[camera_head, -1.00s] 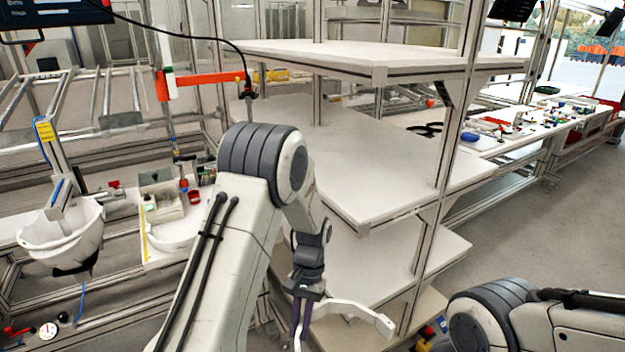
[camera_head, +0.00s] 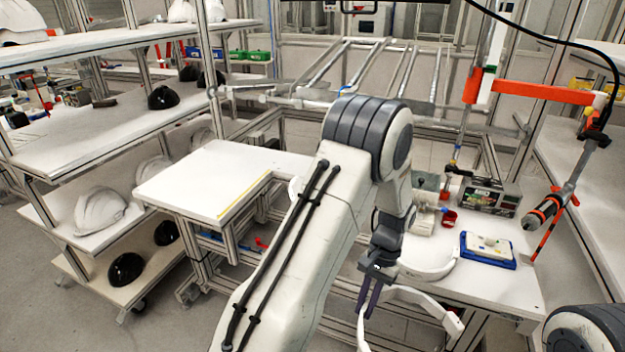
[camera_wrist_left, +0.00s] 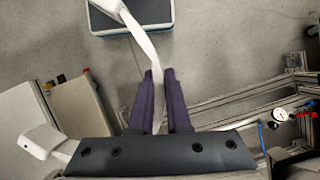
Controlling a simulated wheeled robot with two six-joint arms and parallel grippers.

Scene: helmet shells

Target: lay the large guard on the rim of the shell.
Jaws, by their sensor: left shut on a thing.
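My left gripper (camera_head: 367,303) is shut on the large guard (camera_head: 425,300), a white curved band held in the air in front of the work table. In the left wrist view the guard (camera_wrist_left: 142,42) passes between the dark purple fingers (camera_wrist_left: 157,98), and one blocky end shows at the left. The shell in its holder is not clearly seen; my left arm covers that area, and only a small white curved edge (camera_head: 295,188) shows beside it. My right gripper is out of view.
The work table (camera_head: 500,290) bears another white curved band (camera_head: 432,268), a blue-edged tray (camera_head: 488,250) and a red cup (camera_head: 449,217). An orange bar (camera_head: 535,92) with a hanging tool (camera_head: 548,210) stands at right. A bare white table (camera_head: 205,180) and helmet shelves (camera_head: 100,150) are at left.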

